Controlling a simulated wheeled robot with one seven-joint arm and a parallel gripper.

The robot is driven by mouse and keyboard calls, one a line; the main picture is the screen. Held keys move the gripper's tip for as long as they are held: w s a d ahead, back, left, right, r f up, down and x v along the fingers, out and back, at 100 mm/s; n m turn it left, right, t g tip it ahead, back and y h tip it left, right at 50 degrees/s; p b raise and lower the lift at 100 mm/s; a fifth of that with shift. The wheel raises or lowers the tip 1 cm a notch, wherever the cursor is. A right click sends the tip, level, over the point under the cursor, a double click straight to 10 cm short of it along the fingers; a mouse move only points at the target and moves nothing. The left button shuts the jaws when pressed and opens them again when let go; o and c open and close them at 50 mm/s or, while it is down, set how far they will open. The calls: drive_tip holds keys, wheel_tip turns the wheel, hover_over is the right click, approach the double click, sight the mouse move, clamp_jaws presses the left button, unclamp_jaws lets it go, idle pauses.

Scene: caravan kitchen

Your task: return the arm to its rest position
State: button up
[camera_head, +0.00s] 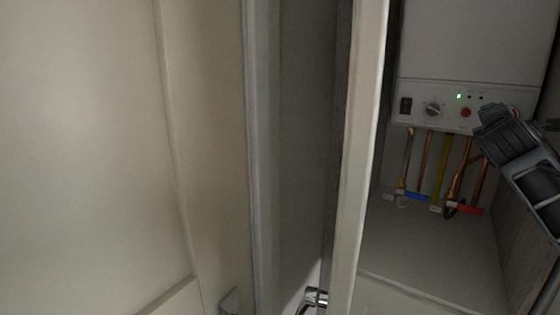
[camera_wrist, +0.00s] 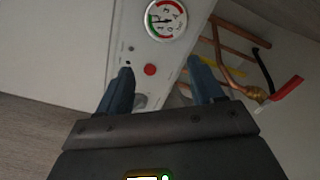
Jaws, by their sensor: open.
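My gripper (camera_wrist: 162,82) shows in the wrist view with its two blue-grey fingers apart and nothing between them. Behind the fingers is the boiler's control panel (camera_wrist: 140,45), with a red button (camera_wrist: 150,69) and a round pressure gauge (camera_wrist: 166,19). In the head view my dark grey arm end (camera_head: 508,135) reaches in from the right edge, in front of the lower right of the white boiler (camera_head: 470,45). The fingers cannot be made out there. Whether they touch the panel cannot be told.
The boiler has a knob (camera_head: 432,109), a black switch (camera_head: 405,105) and a lit green light (camera_head: 459,96). Copper pipes (camera_head: 425,160) with blue and red valve handles run below it to a shelf (camera_head: 430,245). A pale upright edge (camera_head: 362,150) stands left of the recess.

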drive_tip(key=s+a+f+m+t+y, duration=0.1)
drive_tip(key=s+a+f+m+y, duration=0.3)
drive_tip(key=a+f, duration=1.25)
drive_tip(key=s+a+f+m+y, duration=0.2)
drive_tip(key=s+a+f, duration=0.3)
drive_tip(key=s+f, duration=0.3)
drive_tip(key=s+a+f+m+y, duration=0.2)
drive_tip(key=s+a+f, duration=0.4)
drive_tip(key=s, duration=0.3)
drive_tip(key=s+a+f+m+y, duration=0.1)
drive_tip(key=s+a+f+m, duration=0.15)
drive_tip(key=s, duration=0.95)
drive_tip(key=s+a+f+m, duration=0.15)
drive_tip(key=s+m, duration=0.25)
drive_tip(key=s, duration=0.8)
drive_tip(key=s+d+r+m, duration=0.1)
drive_tip(key=s+d+r, duration=0.1)
drive_tip(key=s, duration=0.7)
drive_tip(key=s+d+r+m+g+y, duration=0.1)
drive_tip(key=s+d+r, duration=0.1)
drive_tip(key=s+r, duration=0.3)
drive_tip(key=s, duration=0.4)
drive_tip(key=shift+m, duration=0.35)
